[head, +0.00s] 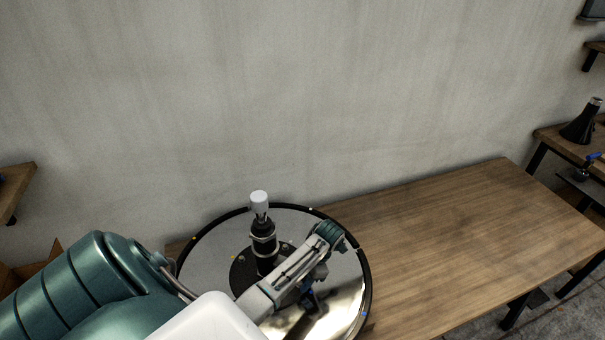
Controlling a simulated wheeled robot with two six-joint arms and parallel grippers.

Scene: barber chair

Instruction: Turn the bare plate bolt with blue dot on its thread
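The round mirror-like base plate (205,253) has a black rim and lies on the wooden bench. A dark column (263,238) with a white cylindrical top stands on a dark flange in its middle. Small coloured dots sit around the rim, among them a blue dot (364,314) at the lower right. I cannot make out a bare bolt clearly; my arm covers part of the flange and plate. My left gripper (328,238) is over the plate's right part, right of the column. Its fingertips are not clear, so its opening cannot be told. My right gripper is not in view.
The wooden bench (470,225) is clear to the right of the plate. A plain grey wall (300,90) stands behind. At the far right, a shelf table holds a black cone-shaped object (580,125) and a blue-handled item (585,170). A wooden shelf edge (18,185) shows at left.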

